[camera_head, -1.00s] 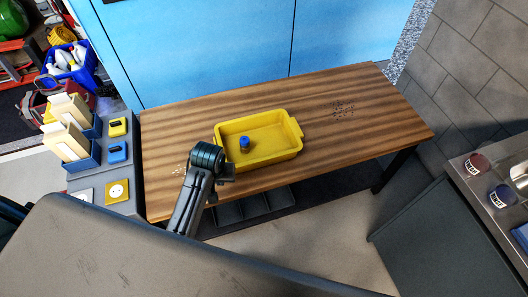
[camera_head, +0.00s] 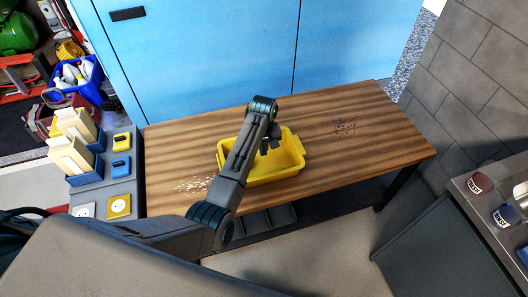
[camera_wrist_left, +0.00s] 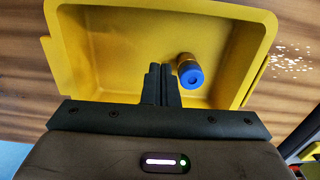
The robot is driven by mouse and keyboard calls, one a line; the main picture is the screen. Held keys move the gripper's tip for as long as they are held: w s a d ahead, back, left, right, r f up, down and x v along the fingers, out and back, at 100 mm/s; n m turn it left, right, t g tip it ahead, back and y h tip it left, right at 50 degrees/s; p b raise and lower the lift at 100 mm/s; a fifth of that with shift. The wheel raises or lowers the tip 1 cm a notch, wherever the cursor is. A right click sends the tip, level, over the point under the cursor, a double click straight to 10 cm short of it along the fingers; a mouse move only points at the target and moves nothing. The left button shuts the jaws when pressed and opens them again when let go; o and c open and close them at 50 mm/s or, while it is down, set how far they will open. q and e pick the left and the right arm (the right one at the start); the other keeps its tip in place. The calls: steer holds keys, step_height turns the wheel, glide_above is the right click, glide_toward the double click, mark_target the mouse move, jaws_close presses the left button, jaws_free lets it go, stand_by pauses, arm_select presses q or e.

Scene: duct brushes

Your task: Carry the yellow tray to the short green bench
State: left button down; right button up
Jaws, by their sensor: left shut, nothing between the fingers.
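The yellow tray (camera_head: 285,168) stands on the wooden workbench and is partly covered by my left arm in the head view. In the left wrist view the tray (camera_wrist_left: 110,45) fills most of the picture, with a blue-capped object (camera_wrist_left: 190,72) in it. My left gripper (camera_head: 270,146) is over the tray; its fingers (camera_wrist_left: 161,72) are together and empty, beside the blue-capped object. I cannot tell its exact height above the tray floor. My right gripper is not in view. I see no short green bench.
The wooden bench top (camera_head: 385,150) is clear to the right except for dark specks (camera_head: 345,127). Pale bits (camera_head: 195,184) lie left of the tray. A grey surface with boxes (camera_head: 75,160) adjoins on the left; a grey cabinet (camera_head: 440,235) stands at right.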

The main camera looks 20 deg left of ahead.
arm_select(q)
glide_above(263, 171)
step_height(263, 171, down, 7)
steer(key=shift+s+d+p, duration=0.95)
steer(key=shift+s+p, duration=0.25)
steer(key=shift+s, duration=0.05)
steer(key=shift+s+d+f, duration=0.1)
steer(key=shift+s+d, duration=0.15)
steer(key=shift+s, duration=0.2)
steer(key=shift+w, duration=0.1)
steer(key=shift+f, duration=0.1)
